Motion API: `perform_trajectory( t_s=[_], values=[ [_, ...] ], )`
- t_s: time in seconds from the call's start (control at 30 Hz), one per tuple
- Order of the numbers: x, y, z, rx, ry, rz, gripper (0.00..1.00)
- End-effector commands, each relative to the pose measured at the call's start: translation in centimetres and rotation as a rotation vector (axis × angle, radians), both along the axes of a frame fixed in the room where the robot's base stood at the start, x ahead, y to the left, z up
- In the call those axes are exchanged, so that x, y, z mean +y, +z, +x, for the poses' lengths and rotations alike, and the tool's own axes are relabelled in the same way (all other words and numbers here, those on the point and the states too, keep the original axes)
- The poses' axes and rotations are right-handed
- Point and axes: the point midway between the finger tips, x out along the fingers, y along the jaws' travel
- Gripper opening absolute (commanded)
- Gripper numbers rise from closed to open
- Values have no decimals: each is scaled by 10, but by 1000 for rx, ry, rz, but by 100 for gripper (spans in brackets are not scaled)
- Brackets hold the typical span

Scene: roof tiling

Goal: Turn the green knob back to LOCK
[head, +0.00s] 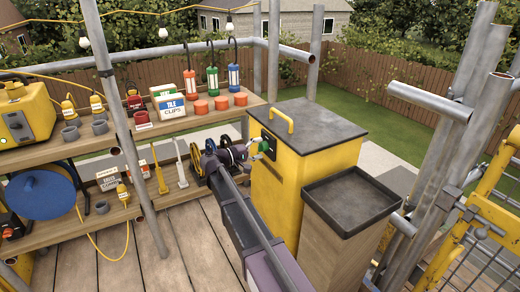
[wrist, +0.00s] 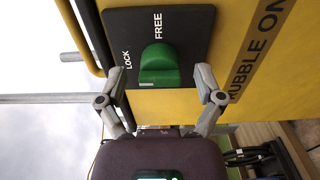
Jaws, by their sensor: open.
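The green knob (wrist: 160,66) sits on a dark plate (wrist: 190,22) on the yellow side of a box. In the wrist view the word FREE is printed above the knob and LOCK to its left. I cannot tell for sure which word the knob points to. My gripper (wrist: 160,82) is open, with one finger on each side of the knob and gaps between fingers and knob. In the head view the knob (head: 264,146) is small on the yellow box (head: 285,185), and my gripper (head: 250,153) is right in front of it.
The box has a grey lid (head: 318,128) with a yellow handle. A wooden stand with a dark tray (head: 350,200) is close on its right. Shelves (head: 200,112) with lamps, orange pots and tools stand on the left. Steel poles (head: 450,150) rise at the right.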

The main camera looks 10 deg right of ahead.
Motion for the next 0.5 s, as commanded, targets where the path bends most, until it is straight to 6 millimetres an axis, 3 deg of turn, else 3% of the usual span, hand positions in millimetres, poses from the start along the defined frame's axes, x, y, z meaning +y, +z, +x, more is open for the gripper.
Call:
perform_trajectory(
  t_s=[0.5],
  values=[
    [65,0,-22,0,2,0,86]
  ],
)
